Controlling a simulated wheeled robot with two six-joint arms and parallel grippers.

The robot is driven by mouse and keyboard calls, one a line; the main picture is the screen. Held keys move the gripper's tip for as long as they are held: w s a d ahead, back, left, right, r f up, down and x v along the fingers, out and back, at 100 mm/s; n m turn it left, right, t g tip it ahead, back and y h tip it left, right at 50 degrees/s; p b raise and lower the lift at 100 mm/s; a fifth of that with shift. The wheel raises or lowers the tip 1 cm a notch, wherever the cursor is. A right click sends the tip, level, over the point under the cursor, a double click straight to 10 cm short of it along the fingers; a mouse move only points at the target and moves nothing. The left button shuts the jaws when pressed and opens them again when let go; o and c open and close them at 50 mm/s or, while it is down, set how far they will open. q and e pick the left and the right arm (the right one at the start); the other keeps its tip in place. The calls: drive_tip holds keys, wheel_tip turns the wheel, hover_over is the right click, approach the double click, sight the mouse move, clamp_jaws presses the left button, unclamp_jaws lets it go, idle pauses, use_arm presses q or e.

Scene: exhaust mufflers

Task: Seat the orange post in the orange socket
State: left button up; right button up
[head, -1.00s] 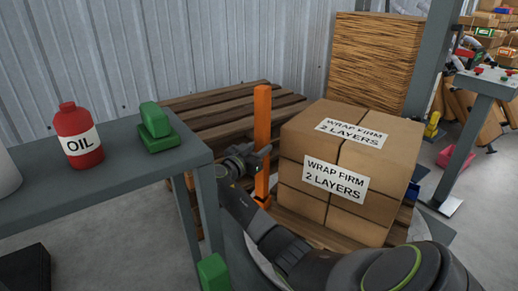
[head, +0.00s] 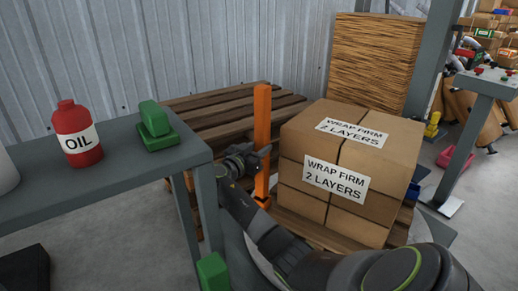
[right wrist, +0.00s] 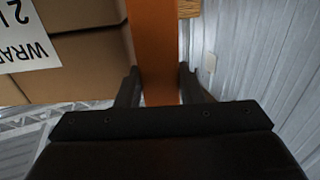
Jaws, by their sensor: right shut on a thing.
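The orange post (head: 262,130) stands upright beside the wrapped carton stack in the head view. Its lower end is at the orange socket (head: 262,201), low at the pallet's corner; I cannot tell how deep it sits. My right gripper (head: 262,160) is shut on the post at about mid-height, coming from the left. In the right wrist view the post (right wrist: 158,50) runs between the two fingers of my right gripper (right wrist: 160,85). My left gripper is not in view.
The carton stack (head: 350,165) stands close to the right of the post. A grey table (head: 110,190) at the left bears a red oil bottle (head: 77,135) and a green block in a green base (head: 156,128).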

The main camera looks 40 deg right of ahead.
sight(259, 136)
drive_tip(key=shift+b, duration=0.7)
idle(0.6)
drive_tip(key=shift+f+b, duration=2.75)
drive_tip(key=shift+f, duration=0.05)
drive_tip(key=o, duration=1.2)
wheel_tip(259, 136, up, 10)
drive_tip(key=shift+r+p, duration=0.1)
drive_tip(key=shift+p, duration=0.65)
